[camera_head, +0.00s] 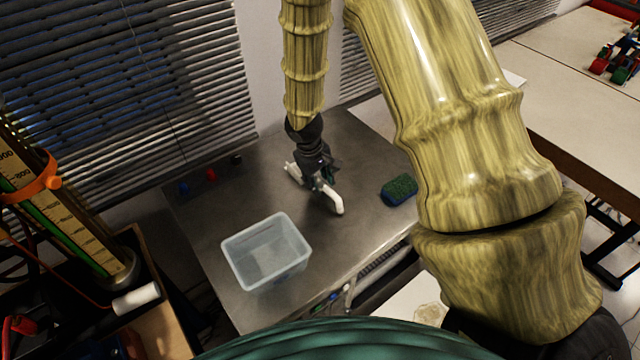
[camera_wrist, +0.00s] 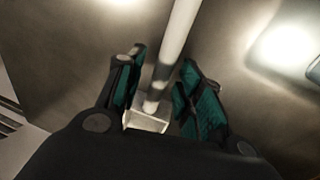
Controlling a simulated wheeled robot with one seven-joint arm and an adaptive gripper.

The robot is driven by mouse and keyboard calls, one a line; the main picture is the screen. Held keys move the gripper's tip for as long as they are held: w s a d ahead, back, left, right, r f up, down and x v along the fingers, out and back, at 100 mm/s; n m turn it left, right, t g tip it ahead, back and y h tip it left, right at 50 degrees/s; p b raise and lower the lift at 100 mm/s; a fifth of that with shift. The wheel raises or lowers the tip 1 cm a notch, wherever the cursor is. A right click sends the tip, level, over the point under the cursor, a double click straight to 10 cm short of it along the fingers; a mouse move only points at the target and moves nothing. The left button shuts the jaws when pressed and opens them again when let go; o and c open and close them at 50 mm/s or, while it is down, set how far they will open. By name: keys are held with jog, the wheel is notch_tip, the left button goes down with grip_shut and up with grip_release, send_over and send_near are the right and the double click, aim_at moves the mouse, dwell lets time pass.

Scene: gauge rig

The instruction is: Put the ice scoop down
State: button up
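The white ice scoop (camera_head: 328,195) is at the middle of the grey metal worktop (camera_head: 200,218) in the head view, partly hidden by my gripper (camera_head: 318,174). In the wrist view its pale handle (camera_wrist: 174,50) runs between my gripper's two fingers (camera_wrist: 160,85), with a boxy white part (camera_wrist: 145,121) near the palm. The fingers stand apart on either side of the handle. A gap shows on the left; the right finger looks close to it. I cannot tell for sure whether the scoop rests on the worktop.
A clear plastic bin (camera_head: 266,252) stands front left of the scoop. A green and blue sponge (camera_head: 399,190) lies to its right. Small red (camera_head: 211,174) and blue (camera_head: 183,187) items sit at the back left edge. Bare worktop shows between bin and sponge.

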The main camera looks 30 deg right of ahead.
notch_tip(320, 180, up, 10)
jog(key=a+b, duration=0.2)
jog(key=shift+s, duration=0.15)
dwell(0.4)
jog(key=shift+r, duration=0.15)
dwell(0.9)
